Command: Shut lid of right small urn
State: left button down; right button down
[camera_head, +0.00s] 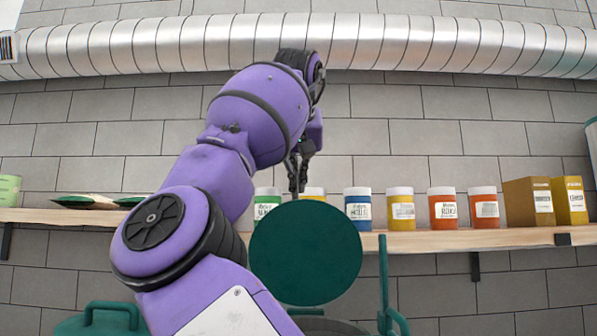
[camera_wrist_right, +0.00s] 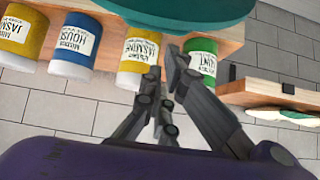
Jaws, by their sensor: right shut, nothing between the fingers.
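A dark green round lid (camera_head: 306,255) stands raised, its flat disc facing the head camera. Below it, the grey rim of the urn (camera_head: 330,326) just shows at the bottom edge; the rest is out of frame. My right gripper (camera_head: 297,182) is shut and empty, pointing down just above the lid's top edge. In the wrist view its fingers (camera_wrist_right: 163,68) are close together below the lid's green edge (camera_wrist_right: 185,8); I cannot tell whether they touch it. My left gripper is not in view.
A second green lid with a handle (camera_head: 105,318) lies at lower left. A green upright bar (camera_head: 385,285) stands right of the raised lid. Behind, a wooden shelf (camera_head: 430,240) carries several jars and boxes (camera_head: 528,202). A silver duct (camera_head: 440,43) runs above.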

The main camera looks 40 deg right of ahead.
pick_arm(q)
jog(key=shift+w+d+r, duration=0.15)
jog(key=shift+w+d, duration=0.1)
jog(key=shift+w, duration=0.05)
pick_arm(e)
jog(key=x, duration=0.4)
jog(key=shift+w+d+f, duration=0.2)
jog(key=shift+w+f, duration=0.05)
jog(key=shift+w, duration=0.1)
jog(key=shift+a+f, duration=0.1)
